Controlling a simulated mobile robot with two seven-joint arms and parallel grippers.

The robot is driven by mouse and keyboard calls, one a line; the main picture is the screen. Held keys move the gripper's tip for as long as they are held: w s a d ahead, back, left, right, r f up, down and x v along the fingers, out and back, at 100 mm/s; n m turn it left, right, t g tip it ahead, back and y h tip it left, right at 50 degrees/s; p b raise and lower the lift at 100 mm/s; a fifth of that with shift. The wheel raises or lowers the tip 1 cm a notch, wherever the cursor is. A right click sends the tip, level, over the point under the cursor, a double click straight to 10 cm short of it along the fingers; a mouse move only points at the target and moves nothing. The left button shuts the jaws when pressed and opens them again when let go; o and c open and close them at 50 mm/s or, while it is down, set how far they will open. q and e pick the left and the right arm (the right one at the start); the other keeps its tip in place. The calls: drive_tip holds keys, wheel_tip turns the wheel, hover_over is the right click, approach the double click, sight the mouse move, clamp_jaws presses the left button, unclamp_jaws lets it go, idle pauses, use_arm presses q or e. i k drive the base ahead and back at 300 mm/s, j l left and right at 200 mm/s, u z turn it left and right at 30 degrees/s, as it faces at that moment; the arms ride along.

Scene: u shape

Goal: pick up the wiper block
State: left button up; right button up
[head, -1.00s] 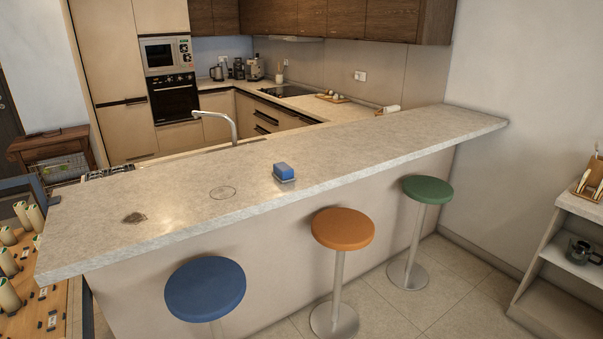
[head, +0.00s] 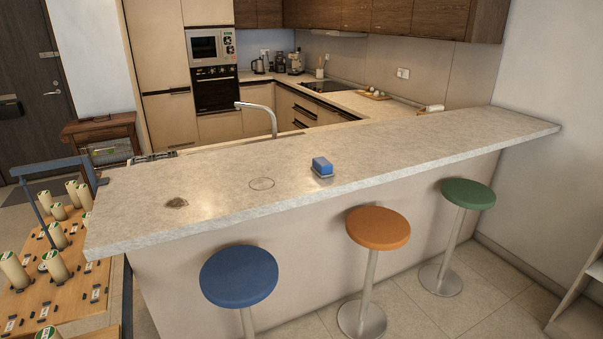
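A blue block (head: 321,165), which looks like the wiper block, sits on a small grey base on the bar counter (head: 400,151), near the counter's front edge and right of a thin ring mark. Neither of my grippers is in the head view, so nothing is seen holding the block.
Blue (head: 239,276), orange (head: 378,228) and green (head: 468,194) stools stand before the counter. A wooden table (head: 45,275) with several cream cylinders is at the left. A curved faucet (head: 262,110) rises behind the counter. Floor shows between the stools.

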sight(323, 168)
drive_tip(key=i+l+u, duration=0.1)
drive_tip(key=u, duration=0.25)
drive_tip(key=i+l+u, duration=0.1)
drive_tip(key=u, duration=0.25)
drive_tip(key=l+u, duration=0.2)
drive_tip(key=u, duration=0.15)
drive_tip(key=i+l+u, duration=0.15)
drive_tip(key=l, duration=0.2)
drive_tip(key=i+l+u, duration=0.1)
drive_tip(key=l, duration=0.25)
drive_tip(key=l+u, duration=0.15)
drive_tip(key=l, duration=0.25)
drive_tip(key=i, duration=0.05)
